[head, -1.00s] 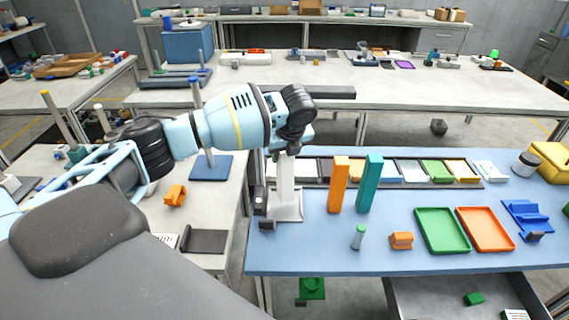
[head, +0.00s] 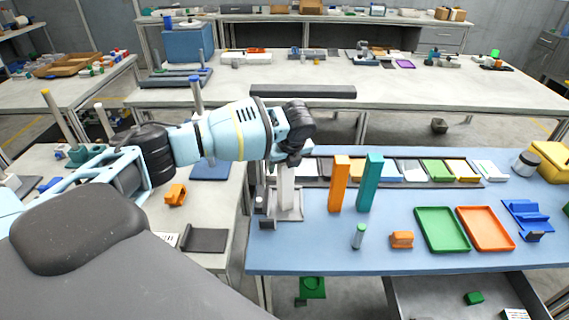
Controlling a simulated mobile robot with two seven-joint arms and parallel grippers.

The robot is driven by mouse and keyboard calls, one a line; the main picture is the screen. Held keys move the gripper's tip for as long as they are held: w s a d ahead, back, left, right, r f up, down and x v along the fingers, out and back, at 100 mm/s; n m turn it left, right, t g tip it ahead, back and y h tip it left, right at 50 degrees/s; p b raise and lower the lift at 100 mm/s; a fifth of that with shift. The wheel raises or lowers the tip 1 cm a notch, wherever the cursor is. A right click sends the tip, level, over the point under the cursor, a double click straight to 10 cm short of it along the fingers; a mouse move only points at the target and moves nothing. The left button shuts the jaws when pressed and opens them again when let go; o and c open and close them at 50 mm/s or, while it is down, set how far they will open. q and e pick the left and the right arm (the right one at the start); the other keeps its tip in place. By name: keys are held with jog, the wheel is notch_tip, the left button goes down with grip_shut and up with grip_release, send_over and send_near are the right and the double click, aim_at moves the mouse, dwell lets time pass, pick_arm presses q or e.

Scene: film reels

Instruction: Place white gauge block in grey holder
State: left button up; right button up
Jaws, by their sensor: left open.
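A tall white block (head: 286,190) stands upright on a light grey square base (head: 291,214) at the left end of the blue table. I take these for the white gauge block and the grey holder; I cannot tell whether the block sits in the base or only on it. My left gripper (head: 286,165) is open, pointing down right at the top of the white block. The wrist hides the fingertips, so I cannot tell whether they touch it. My right gripper is not in view.
An orange block (head: 338,184) and a teal block (head: 369,183) stand upright to the right. A small green-topped cylinder (head: 358,237), an orange piece (head: 401,240), a green tray (head: 441,230) and an orange tray (head: 484,229) lie farther right.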

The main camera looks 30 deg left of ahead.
pick_arm(q)
jog(key=v, duration=1.2)
jog(key=s+d+f+n+t+h, duration=0.1)
jog(key=s+d+f+n+h, duration=0.1)
jog(key=d+f, duration=0.4)
jog(key=s+d+f+n+t+h, duration=0.1)
jog(key=s+d+f+h, duration=0.2)
jog(key=d+f, duration=0.3)
jog(key=s+d+f+n+h, duration=0.2)
jog(key=d+f+h, duration=0.1)
jog(key=d+f, duration=0.3)
jog(key=shift+s+d+f+n+t, duration=0.15)
jog(key=shift+s+d+t, duration=0.05)
jog(key=shift+d, duration=0.45)
jog(key=shift+s+d+f+n+t, duration=0.15)
jog(key=shift+s+d+t, duration=0.05)
jog(key=shift+d, duration=0.45)
jog(key=s+a+f+n+t, duration=0.1)
jog(key=s+a+f+n, duration=0.2)
jog(key=s+f+n, duration=0.2)
jog(key=s+a+f+n+t+y, duration=0.1)
jog(key=s+a+f+n, duration=0.2)
jog(key=s, duration=0.9)
jog(key=s+a+f+n+t+y, duration=0.1)
jog(key=s+a+f+n, duration=0.3)
jog(key=s+f+n, duration=0.4)
jog(key=shift+s+f+n+t, duration=0.2)
jog(key=shift+n+t, duration=0.3)
jog(key=shift+n, duration=0.2)
